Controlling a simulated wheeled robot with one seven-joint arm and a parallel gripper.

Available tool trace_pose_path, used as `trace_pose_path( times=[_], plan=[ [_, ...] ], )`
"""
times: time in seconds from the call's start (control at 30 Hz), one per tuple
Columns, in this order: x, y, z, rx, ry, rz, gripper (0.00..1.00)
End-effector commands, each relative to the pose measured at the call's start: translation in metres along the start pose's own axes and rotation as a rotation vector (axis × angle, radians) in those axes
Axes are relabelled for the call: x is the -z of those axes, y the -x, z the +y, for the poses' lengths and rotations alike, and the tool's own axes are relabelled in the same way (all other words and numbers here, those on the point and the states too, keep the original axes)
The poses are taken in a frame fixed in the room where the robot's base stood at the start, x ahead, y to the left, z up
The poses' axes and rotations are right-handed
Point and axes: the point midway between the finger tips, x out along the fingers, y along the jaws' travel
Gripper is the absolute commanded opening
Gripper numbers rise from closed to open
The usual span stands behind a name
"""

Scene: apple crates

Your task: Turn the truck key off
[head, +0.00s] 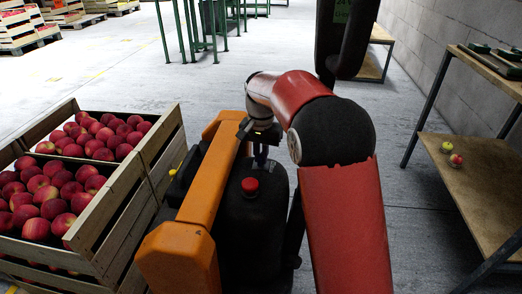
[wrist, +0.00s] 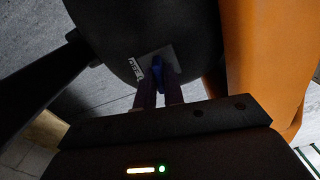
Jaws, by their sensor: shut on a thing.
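The truck key (wrist: 157,68) is a small blue piece on a light plate on the black truck body, with a white printed label beside it. My gripper (wrist: 160,82) points at it in the wrist view, its two fingers closed around the key. The key's angle is hard to read because the fingers cover part of it. In the head view my gripper (head: 260,158) reaches down behind the black truck body (head: 245,215), beside the orange bar. The key is hidden there.
A red button (head: 250,185) sits on top of the truck body. The orange bar (head: 195,200) runs along its left side. Crates of red apples (head: 110,235) stand close on the left. A wooden table (head: 470,180) with two apples is on the right. Floor between is clear.

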Motion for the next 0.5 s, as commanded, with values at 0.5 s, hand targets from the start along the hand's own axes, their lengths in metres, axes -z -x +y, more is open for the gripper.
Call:
trace_pose_path(
  times=[0.5],
  plan=[
    [-0.0005, 0.0, -0.0005, 0.001, 0.191, -0.001, 0.0]
  ],
)
